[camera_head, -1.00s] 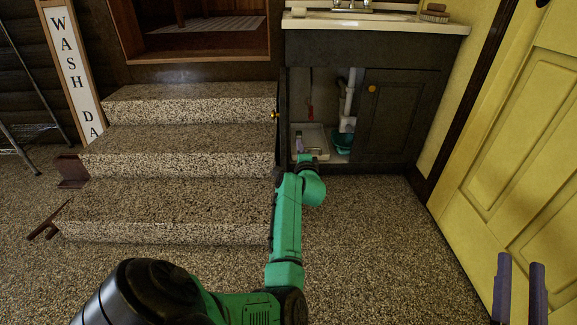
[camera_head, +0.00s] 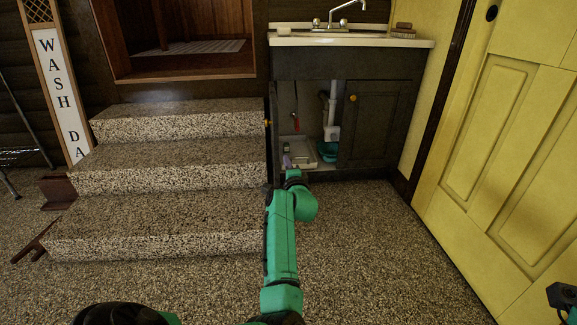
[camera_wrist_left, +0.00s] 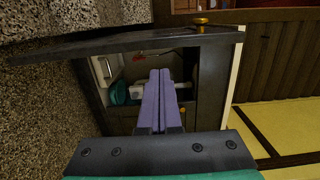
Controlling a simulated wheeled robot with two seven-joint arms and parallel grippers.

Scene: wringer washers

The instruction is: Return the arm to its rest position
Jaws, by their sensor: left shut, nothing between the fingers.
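My left arm (camera_head: 280,240), green with black joints, reaches forward from the bottom of the head view. Its gripper (camera_head: 287,161) is in front of the open dark sink cabinet (camera_head: 376,125). In the left wrist view the gripper's two purple fingers (camera_wrist_left: 160,98) lie together, shut and empty, pointing toward the cabinet opening. A dark part of my right arm shows at the lower right edge of the head view; its fingers do not show.
The open cabinet door (camera_wrist_left: 120,44) stands close beside the left gripper. A white tray (camera_head: 301,155) and a teal bowl (camera_head: 328,152) are inside the cabinet. Speckled steps (camera_head: 160,215) rise at left. A yellow door (camera_head: 500,130) stands at right. Floor between is clear.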

